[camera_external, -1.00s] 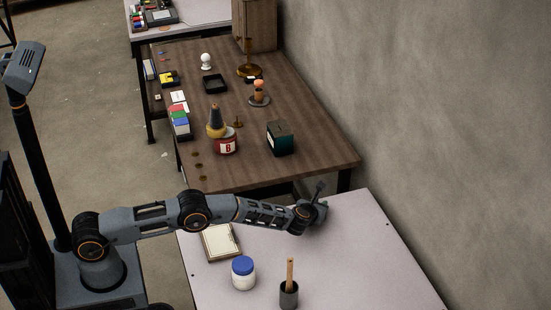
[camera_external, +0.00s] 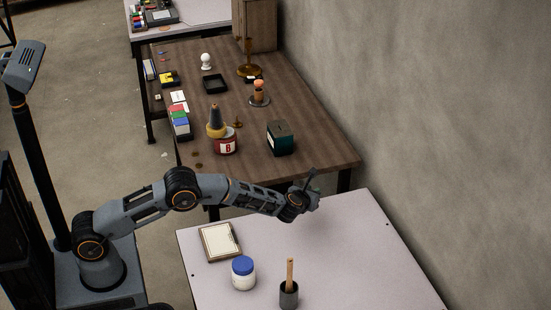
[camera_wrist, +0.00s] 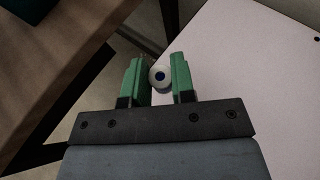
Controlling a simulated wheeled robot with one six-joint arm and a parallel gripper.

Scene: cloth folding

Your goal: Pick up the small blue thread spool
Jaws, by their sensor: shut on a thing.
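A small round thing with a white rim and a dark blue centre, seen end-on, is the thread spool (camera_wrist: 160,77) in the camera_wrist view. It sits between the two green fingers of my gripper (camera_wrist: 158,65), which is shut on it. In the camera_external view my gripper (camera_external: 311,190) is raised over the far edge of the white table (camera_external: 350,255). The spool cannot be made out there.
The right side is clear. A brown table (camera_external: 310,145) behind holds a dark green box (camera_external: 280,138).

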